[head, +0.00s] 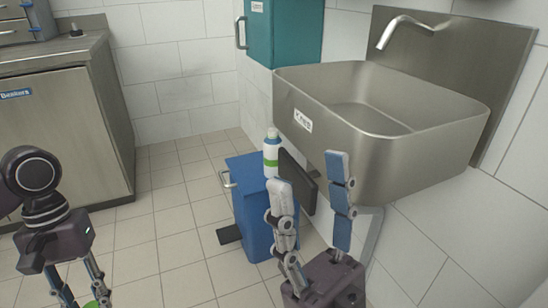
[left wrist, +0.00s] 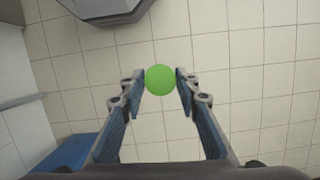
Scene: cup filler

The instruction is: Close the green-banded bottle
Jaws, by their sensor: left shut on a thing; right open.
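The green-banded bottle (head: 272,151) is white with a narrower pale top. It shows upright in the head view, just beyond my right gripper's left finger, which hides its lower end. In the head view this cap (head: 92,304) just shows at the bottom left, well left of the bottle.
A steel sink (head: 420,135) juts from the wall at right, close to my right gripper. A steel cabinet (head: 65,135) stands at left. The floor between cabinet and bin is clear.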

